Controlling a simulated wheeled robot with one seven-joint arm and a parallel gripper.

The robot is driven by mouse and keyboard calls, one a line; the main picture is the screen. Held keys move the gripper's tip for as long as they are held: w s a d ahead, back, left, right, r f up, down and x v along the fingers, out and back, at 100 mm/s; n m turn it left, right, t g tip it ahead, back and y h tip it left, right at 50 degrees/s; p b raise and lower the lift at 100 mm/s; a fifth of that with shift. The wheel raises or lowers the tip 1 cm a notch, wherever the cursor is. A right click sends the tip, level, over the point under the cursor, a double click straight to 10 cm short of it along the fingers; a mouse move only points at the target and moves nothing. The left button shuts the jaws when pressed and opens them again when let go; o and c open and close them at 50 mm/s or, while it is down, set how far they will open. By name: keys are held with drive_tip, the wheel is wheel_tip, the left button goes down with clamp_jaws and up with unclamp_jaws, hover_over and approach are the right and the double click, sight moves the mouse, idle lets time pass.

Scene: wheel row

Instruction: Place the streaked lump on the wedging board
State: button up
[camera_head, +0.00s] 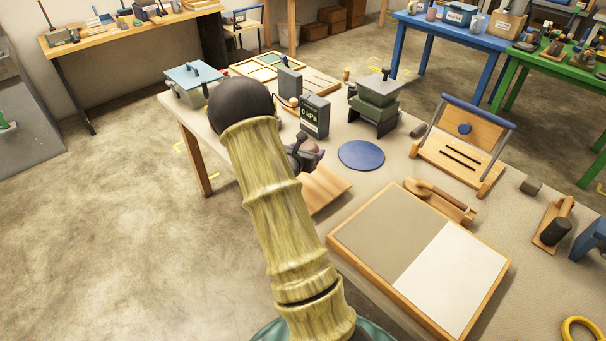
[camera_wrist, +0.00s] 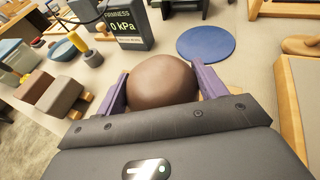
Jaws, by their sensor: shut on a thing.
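My gripper (camera_head: 305,152) is shut on a rounded brown lump (camera_wrist: 160,82), held between its two purple fingers in the wrist view. I cannot make out streaks on the lump's visible side. In the head view the lump is mostly hidden behind my gripper and arm, above the table's left part. A wood-framed board (camera_head: 388,233) with a grey half and a white half, which looks like the wedging board, lies at the table's front, to the right of my gripper. Its surface is bare. Its frame also shows at the right edge of the wrist view (camera_wrist: 287,95).
A wooden board (camera_head: 325,188) lies below my gripper. A firmness meter (camera_head: 314,117) reading 0 kPa stands behind it. A blue disc (camera_head: 361,155) lies to the right. A wooden tool (camera_head: 440,200) lies along the framed board's back edge. A slotted wooden stand (camera_head: 465,145) is farther back.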

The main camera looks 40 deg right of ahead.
hover_over(306, 180)
drive_tip(key=shift+w+d+f, duration=0.1)
drive_tip(key=shift+d+f, duration=0.05)
drive_tip(key=shift+f, duration=2.2)
drive_tip(key=shift+f+p, duration=0.3)
drive_tip(key=shift+f, duration=1.8)
drive_tip(key=shift+f, duration=0.15)
drive_tip(key=o, duration=1.4)
